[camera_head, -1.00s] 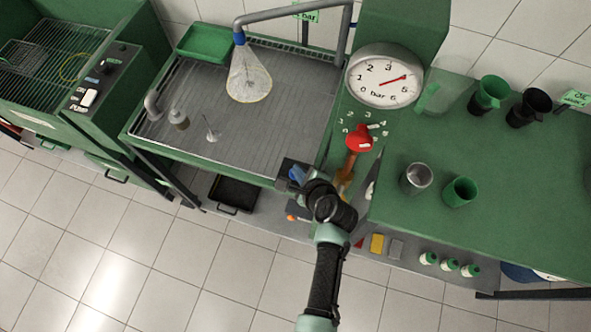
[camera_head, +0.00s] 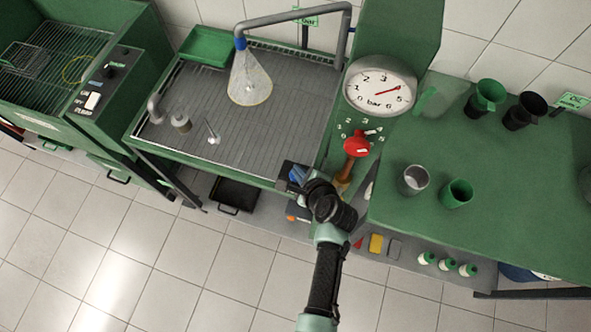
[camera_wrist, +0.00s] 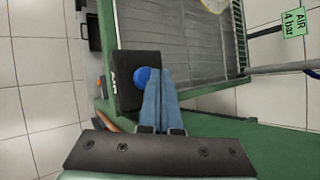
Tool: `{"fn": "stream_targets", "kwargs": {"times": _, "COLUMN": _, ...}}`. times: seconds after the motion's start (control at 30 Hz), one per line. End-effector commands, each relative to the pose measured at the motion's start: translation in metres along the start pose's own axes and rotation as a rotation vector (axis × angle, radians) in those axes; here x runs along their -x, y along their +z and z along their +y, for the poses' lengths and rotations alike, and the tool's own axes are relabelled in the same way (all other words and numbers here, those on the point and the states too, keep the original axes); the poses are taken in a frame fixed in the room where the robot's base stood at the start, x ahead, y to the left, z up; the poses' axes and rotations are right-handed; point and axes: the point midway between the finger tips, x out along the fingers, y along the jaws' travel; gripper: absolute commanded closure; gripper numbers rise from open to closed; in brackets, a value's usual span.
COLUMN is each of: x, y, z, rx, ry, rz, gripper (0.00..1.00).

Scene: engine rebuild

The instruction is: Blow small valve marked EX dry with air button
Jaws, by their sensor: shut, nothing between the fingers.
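A small pale valve (camera_head: 213,138) with a thin stem stands on the grey ribbed bench top, left of and apart from the air cone. Its marking is too small to read. A translucent cone (camera_head: 250,80) hangs under the blue-tipped nozzle (camera_head: 240,42); something small and faint shows inside it, not clear enough to name. The blue air button (camera_wrist: 145,78) sits on a black box (camera_wrist: 127,92) at the bench's front right corner. My gripper (camera_wrist: 160,72) is shut and empty, its fingertips at the button, seemingly touching it. In the head view my gripper (camera_head: 296,176) partly hides the box.
A round gauge (camera_head: 380,94) and red knob (camera_head: 356,145) are right of the bench. A green tray (camera_head: 207,46) lies at the back; cups stand on the right counter.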

Motion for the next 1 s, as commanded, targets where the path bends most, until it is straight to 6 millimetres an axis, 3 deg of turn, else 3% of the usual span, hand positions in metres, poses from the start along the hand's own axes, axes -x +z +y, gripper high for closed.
{"fn": "stream_targets", "kwargs": {"times": 0.33, "x": 0.002, "y": 0.002, "z": -0.002, "rx": 0.000, "ry": -0.001, "rz": -0.001, "gripper": 1.00}}
{"fn": "stream_targets", "kwargs": {"times": 0.8, "x": 0.034, "y": 0.025, "z": -0.025, "rx": 0.000, "ry": -0.001, "rz": -0.001, "gripper": 1.00}}
{"fn": "stream_targets", "kwargs": {"times": 1.0, "x": 0.035, "y": 0.026, "z": -0.026, "rx": 0.000, "ry": -0.001, "rz": -0.001, "gripper": 1.00}}
